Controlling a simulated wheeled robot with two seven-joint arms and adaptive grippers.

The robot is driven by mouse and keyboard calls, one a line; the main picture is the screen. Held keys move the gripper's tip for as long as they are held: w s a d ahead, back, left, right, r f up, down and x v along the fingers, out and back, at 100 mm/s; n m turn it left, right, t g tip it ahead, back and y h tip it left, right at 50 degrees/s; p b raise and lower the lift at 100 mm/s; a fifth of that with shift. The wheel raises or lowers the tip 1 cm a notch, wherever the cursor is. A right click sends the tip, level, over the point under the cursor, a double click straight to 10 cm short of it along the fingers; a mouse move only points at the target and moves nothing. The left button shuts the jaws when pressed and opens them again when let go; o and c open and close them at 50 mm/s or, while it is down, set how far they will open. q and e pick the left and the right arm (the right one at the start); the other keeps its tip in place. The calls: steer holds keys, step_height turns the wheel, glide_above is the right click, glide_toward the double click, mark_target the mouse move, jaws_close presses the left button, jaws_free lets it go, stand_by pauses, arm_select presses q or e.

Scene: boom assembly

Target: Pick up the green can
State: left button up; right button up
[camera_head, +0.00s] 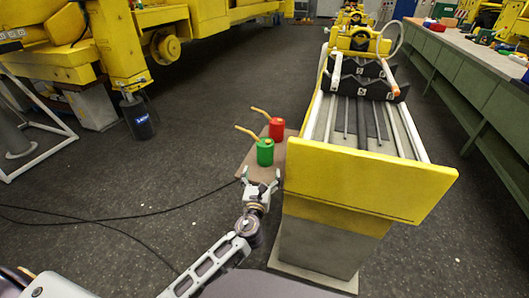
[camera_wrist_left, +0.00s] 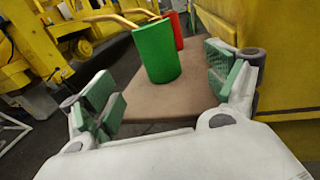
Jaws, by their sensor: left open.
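The green can (camera_head: 265,153) stands upright on a small brown board (camera_head: 246,166), with a yellow-orange spout or stick pointing up to the left. In the left wrist view the green can (camera_wrist_left: 157,52) is ahead of my gripper, a little above the middle. My left gripper (camera_head: 262,176) is open, just on the near side of the can. In the wrist view its green-padded fingers (camera_wrist_left: 165,95) are spread wide with nothing between the tips, and the can is beyond them. My right gripper is not in view.
A red can (camera_head: 276,129) with a similar spout stands close behind the green one. A yellow and grey machine (camera_head: 371,184) stands directly right of the board. A long green workbench (camera_head: 480,90) is at the far right. Black cables lie on the floor at left.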

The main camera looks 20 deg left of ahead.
mark_target(265, 156)
arm_select(q)
steer(key=shift+w, duration=0.1)
steer(key=shift+w+a+b, duration=0.15)
steer(key=shift+w, duration=0.75)
steer(key=shift+w+a+b, duration=0.1)
steer(key=shift+w+a, duration=0.1)
steer(key=shift+w, duration=0.7)
steer(key=shift+w+a+b, duration=0.15)
steer(key=shift+w, duration=0.75)
steer(key=shift+w+a, duration=0.2)
steer(key=shift+w, duration=1.25)
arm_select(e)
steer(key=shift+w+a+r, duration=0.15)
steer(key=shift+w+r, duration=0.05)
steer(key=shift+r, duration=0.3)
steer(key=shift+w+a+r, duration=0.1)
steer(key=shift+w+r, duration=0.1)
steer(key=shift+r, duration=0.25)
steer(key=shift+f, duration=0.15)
